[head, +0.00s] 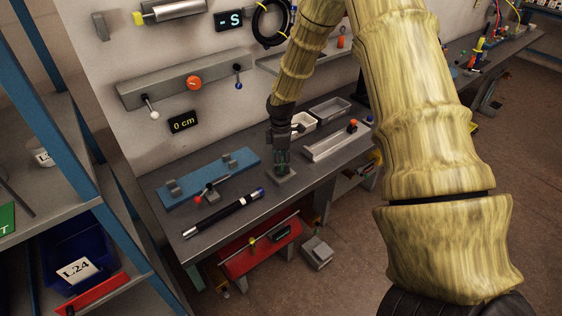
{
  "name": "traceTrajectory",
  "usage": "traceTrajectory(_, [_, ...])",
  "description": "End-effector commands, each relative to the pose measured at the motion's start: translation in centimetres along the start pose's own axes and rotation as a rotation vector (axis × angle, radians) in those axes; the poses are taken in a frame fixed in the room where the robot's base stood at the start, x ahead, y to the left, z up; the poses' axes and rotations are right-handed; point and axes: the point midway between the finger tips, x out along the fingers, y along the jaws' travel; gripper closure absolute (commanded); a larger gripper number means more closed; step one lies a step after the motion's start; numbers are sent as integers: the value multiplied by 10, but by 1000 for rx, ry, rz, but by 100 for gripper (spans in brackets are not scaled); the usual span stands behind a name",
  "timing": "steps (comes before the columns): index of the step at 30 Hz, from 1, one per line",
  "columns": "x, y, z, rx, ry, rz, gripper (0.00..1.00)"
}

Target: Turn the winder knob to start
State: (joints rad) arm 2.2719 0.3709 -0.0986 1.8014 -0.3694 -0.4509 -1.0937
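A grey wall-mounted rail unit (165,86) carries a round orange knob (194,83) in its middle. A white-ball lever (153,114) is at its left and a blue-ball lever (239,84) at its right. A black display (183,121) below it reads "0 cm". No label names the winder knob, so I cannot tell for certain which knob it is. My gripper (282,166) points down over the workbench, right of and below the orange knob and well apart from it. It is just above or at a small grey block (281,175); its fingers are too small and dark to read.
The workbench (240,213) holds a blue fixture (208,178), a black cylinder (223,212), a red-ball lever (198,195) and grey trays (330,109). A coiled black hose (268,22) hangs above. A blue-framed shelf (62,110) stands at left.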

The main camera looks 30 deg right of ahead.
Motion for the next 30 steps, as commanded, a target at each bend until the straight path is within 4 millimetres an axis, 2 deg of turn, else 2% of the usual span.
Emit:
traceTrajectory(6, [12,0,1,2,0,0,29])
traceTrajectory(17, [15,0,1,1,0,0,29])
traceTrajectory(20, [15,0,1,1,0,0,44])
traceTrajectory(25, [15,0,1,1,0,0,75])
traceTrajectory(30, [15,0,1,4,0,1,75])
